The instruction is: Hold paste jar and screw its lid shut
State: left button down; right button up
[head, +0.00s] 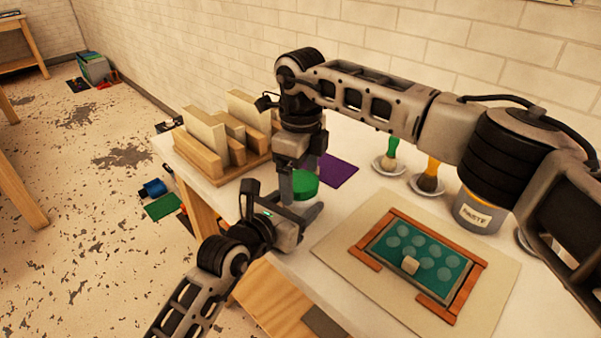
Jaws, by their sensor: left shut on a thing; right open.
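My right gripper (294,190) points down from above and is open, with one finger seen just left of the lid. The frame does not show whether it touches the lid. A pot labelled "PASTE" (478,213) stands at the right, partly behind my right arm.
A wooden rack with blocks (228,135) stands at the back left, near a purple sheet (337,170). Brushes stand on saucers (389,167) behind. A board with a green, orange-edged panel (345,238) covers the front right. An open wooden drawer (262,300) is in front.

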notch_tip(320, 180, up, 12)
dwell(0.4)
pick_arm(q)
jog(key=shift+c, duration=1.3)
grip_release()
jog(key=shift+s, duration=0.1)
jog(key=b+v, duration=0.1)
jog(key=v, duration=1.4)
jog(key=shift+s+a, duration=0.25)
jog(key=shift+s, duration=0.05)
pick_arm(e)
jog(key=shift+f, duration=0.55)
pick_arm(q)
jog(key=shift+r, duration=0.1)
